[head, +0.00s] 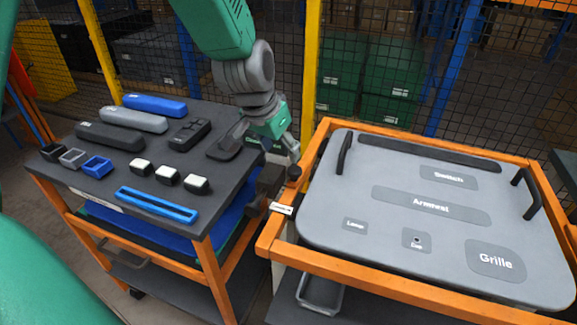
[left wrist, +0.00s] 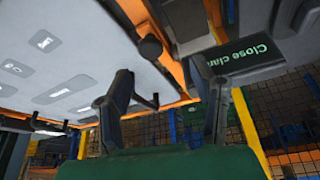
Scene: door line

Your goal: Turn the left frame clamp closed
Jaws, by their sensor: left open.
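The grey panel (head: 420,262) lies in the orange frame (head: 345,285) of the right cart. At the frame's left edge sits a small dark clamp piece (head: 294,173); a dark round knob beside the orange bar also shows in the left wrist view (left wrist: 151,47). A white tag (head: 282,208) is on the same edge, nearer me. My left gripper (head: 259,165) is open, its fingers spread, one close to the dark clamp piece. In the left wrist view the gripper (left wrist: 165,88) is empty. The clamp's exact angle cannot be told. My right gripper is out of view.
A dark-topped cart (head: 105,190) with several parts stands at the left, a narrow gap from the panel cart. A dark sign reading "Close clamp" (left wrist: 245,55) is near the left gripper. A yellow post (head: 311,60) and mesh fence stand behind.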

